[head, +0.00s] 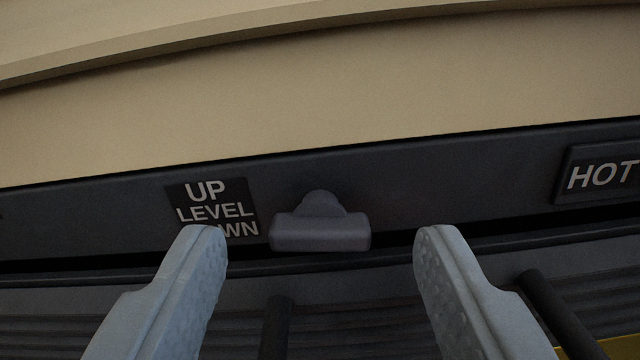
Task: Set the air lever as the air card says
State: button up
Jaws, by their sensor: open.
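The air lever (320,232) is a dark grey handle with a wide, flat end on a short rounded mount. It sits on a dark panel and its end lies about level across. A label (208,200) to its left reads UP, LEVEL and a partly hidden word ending in WN. My gripper (322,235) is open, one finger on each side of the lever, with gaps on both sides. I cannot tell how far the fingertips are from it in depth. No air card shows.
A plate reading HOT (602,176) is on the panel at the right. A beige surface (330,95) spans above the dark panel (450,180). Below are dark ridged slats and dark bars (276,325). A yellow patch (622,347) shows at the lower right.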

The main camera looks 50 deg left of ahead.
jog(key=shift+w+a, duration=0.5)
jog(key=shift+w, duration=0.05)
jog(key=shift+c, duration=0.2)
jog(key=c, duration=0.9)
jog(key=shift+c, duration=0.2)
jog(key=shift+n, duration=0.4)
jog(key=shift+s+n, duration=0.1)
jog(key=shift+n, duration=2.4)
jog(key=o, duration=1)
